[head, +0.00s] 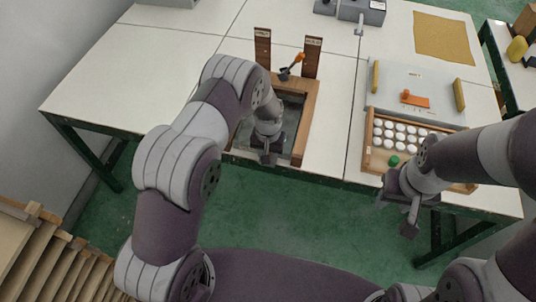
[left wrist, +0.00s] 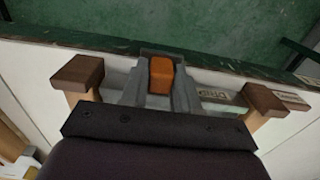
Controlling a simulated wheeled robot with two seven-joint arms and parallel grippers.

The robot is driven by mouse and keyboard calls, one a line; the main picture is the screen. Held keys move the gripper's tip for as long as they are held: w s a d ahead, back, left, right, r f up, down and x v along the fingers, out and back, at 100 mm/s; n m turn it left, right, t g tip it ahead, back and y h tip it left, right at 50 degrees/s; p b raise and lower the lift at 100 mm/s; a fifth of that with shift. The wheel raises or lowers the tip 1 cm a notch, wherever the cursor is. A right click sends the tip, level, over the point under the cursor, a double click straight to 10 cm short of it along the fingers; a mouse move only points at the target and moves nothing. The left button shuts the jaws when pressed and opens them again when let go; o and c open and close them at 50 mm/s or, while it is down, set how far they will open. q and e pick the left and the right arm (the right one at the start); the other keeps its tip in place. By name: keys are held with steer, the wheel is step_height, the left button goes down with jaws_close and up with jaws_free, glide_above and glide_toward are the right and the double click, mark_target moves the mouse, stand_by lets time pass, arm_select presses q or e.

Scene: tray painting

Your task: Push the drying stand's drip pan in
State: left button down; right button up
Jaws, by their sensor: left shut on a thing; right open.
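The drying stand has two brown wooden posts (head: 311,57), and a wood-rimmed frame (head: 308,110) with a grey inside, which looks like the drip pan, lies in front of them, reaching near the table's front edge. My left gripper (head: 269,156) is over the near end of this frame. In the left wrist view it is shut on an orange block (left wrist: 161,75); whether that block is the pan's handle I cannot tell. My left forearm hides part of the frame. My right gripper (head: 399,212) is open and empty, off the table's front edge at right.
An orange-tipped tool (head: 292,66) stands between the posts. To the right are a wooden tray (head: 374,147) of white pots with one green one, and a pale board (head: 390,84) with an orange handle. A yellow mat (head: 443,38) lies at the back. The table's left side is clear.

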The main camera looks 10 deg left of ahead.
arm_select(q)
steer(key=c, duration=0.9)
jaws_free()
steer(key=shift+w+r, duration=0.2)
steer(key=shift+w, duration=0.05)
steer(key=shift+f, duration=0.1)
step_height(320, 180, up, 13)
steer(key=shift+f+b, duration=0.1)
steer(key=shift+b, duration=0.6)
steer(key=shift+t, duration=0.7)
steer(key=shift+s+a+r, duration=1)
steer(key=shift+s+r, duration=0.25)
steer(key=shift+s, duration=2)
steer(key=shift+s+a+r, duration=1)
steer(key=shift+s+r, duration=0.25)
steer(key=shift+s, duration=2)
steer(key=shift+s+a+r, duration=1)
steer(key=shift+s+r, duration=0.25)
steer(key=shift+s, duration=2)
